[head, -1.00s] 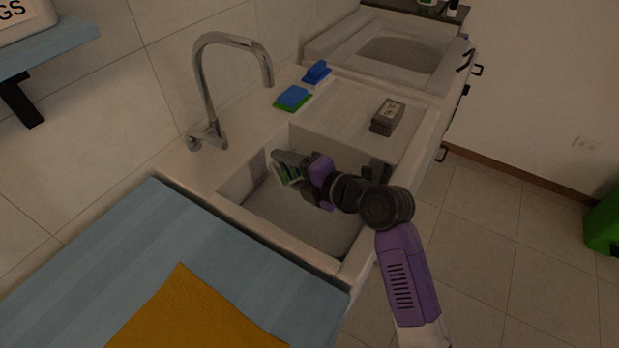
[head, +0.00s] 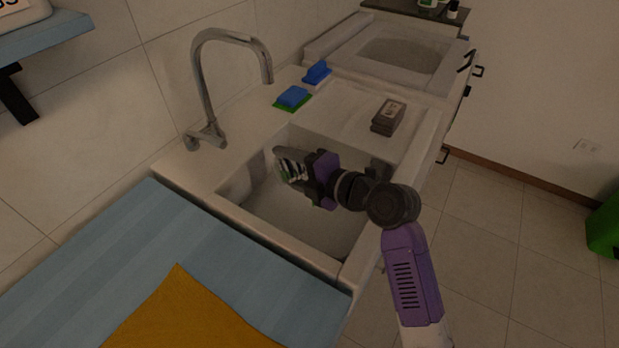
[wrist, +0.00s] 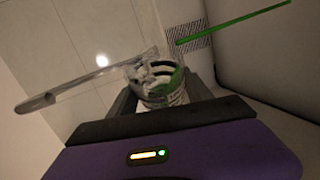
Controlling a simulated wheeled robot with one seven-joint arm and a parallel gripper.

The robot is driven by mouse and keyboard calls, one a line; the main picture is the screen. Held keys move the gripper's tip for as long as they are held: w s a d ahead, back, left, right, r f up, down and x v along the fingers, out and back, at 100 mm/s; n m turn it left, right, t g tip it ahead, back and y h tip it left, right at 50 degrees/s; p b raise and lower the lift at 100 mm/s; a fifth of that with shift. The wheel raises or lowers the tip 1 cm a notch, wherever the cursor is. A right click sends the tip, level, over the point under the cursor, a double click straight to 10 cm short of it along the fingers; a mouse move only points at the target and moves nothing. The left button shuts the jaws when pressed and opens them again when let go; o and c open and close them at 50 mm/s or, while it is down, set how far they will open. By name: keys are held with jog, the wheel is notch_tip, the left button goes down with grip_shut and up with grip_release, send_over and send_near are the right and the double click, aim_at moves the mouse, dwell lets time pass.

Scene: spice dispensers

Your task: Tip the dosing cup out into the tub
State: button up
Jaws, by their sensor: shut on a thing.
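My gripper (head: 293,171) is in or just above the sink basin, which seems to be the tub (head: 300,222). It is shut on the dosing cup (wrist: 160,82), a clear cup with black, white and green markings, held between the dark fingers in the wrist view. In the head view the cup (head: 289,167) is small and partly hidden by the fingers. It looks tilted. I cannot tell what is inside it. The basin floor below it looks bare.
A chrome tap (head: 203,85) rises behind the basin. A blue and green sponge (head: 292,97), a blue brush (head: 317,72) and a dark stacked block (head: 388,117) stand on the sink's surround. A blue counter (head: 115,262) with an orange cloth (head: 190,312) is in front.

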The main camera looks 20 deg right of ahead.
aim_at(280, 181)
jog(key=shift+d+r+m+y+b, duration=0.15)
jog(key=shift+r+m+y+b, duration=0.2)
jog(key=shift+b, duration=0.4)
jog(key=shift+r+p, duration=0.1)
jog(key=shift+p, duration=0.75)
jog(key=shift+a+n+p, duration=0.25)
jog(key=shift+n+p, duration=0.2)
jog(key=shift+p, duration=0.25)
jog(key=shift+a+f+n+h+p, duration=0.1)
jog(key=shift+f+n+h+p, duration=0.2)
jog(key=shift+h+p, duration=0.2)
jog(key=p, duration=0.1)
jog(key=a+f+n+h+p, duration=0.1)
jog(key=shift+s+a+g+p, duration=0.15)
jog(key=shift+a+g+p, duration=0.15)
jog(key=shift+f+n+h+b, duration=0.25)
jog(key=shift+f+n+b, duration=0.2)
jog(key=shift+b, duration=0.15)
jog(key=shift+a+f+n+h+b, duration=0.1)
jog(key=shift+f+n+h+b, duration=0.35)
jog(key=shift+f+n+h, duration=0.6)
jog(key=shift+s+a+r+n+h+p, duration=0.1)
jog(key=shift+a+r+n+h+p, duration=0.15)
jog(key=shift+a+n+h+p, duration=0.75)
jog(key=shift+s+a+r+n+h+p, duration=0.1)
jog(key=shift+a+r+n+h+p, duration=0.1)
jog(key=shift+a+n+h+p, duration=0.7)
jog(key=shift+a+r+n+h+p, duration=0.25)
jog(key=shift+a+n+h+p, duration=0.45)
jog(key=shift+n, duration=0.5)
